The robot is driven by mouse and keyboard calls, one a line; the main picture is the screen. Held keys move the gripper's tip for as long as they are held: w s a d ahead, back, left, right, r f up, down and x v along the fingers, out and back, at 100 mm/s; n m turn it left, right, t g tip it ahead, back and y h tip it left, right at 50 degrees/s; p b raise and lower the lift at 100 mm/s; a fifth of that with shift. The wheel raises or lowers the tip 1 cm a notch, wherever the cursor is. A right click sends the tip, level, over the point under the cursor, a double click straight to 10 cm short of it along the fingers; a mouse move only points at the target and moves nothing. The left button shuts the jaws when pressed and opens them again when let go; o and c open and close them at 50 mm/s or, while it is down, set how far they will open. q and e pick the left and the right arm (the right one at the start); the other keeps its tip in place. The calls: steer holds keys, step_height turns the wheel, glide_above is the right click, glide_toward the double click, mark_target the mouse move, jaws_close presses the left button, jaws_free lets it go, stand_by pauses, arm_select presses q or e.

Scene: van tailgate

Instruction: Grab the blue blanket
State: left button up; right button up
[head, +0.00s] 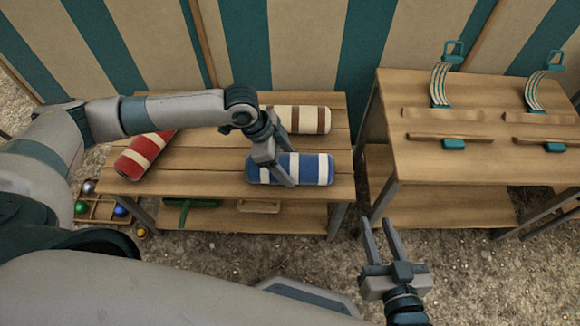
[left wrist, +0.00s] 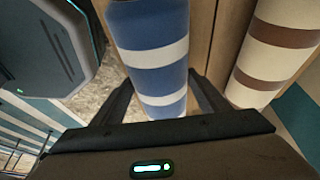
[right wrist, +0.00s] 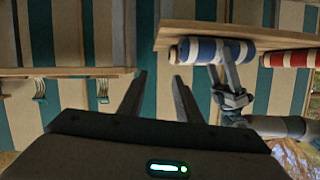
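The blue blanket (head: 314,168) is a blue roll with white bands, lying along the front of the left wooden table. My left gripper (head: 284,176) comes down over it from behind and left. In the left wrist view the blue roll (left wrist: 158,50) is between the two fingers, one on each side; whether both press on it is unclear. The fingertips are partly hidden by the roll. The blue roll also shows in the right wrist view (right wrist: 190,50). My right gripper (head: 376,238) is open and empty in front of the gap between the tables.
A red banded roll (head: 146,152) lies to the left and a cream roll with brown bands (head: 300,119) lies behind. The right table (head: 480,155) holds strapped racks. A box of coloured balls (head: 98,210) stands on the gravel. A striped wall closes the back.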

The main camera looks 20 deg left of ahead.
mark_target(293, 161)
arm_select(q)
steer(key=c, duration=0.4)
steer(key=shift+r, duration=0.15)
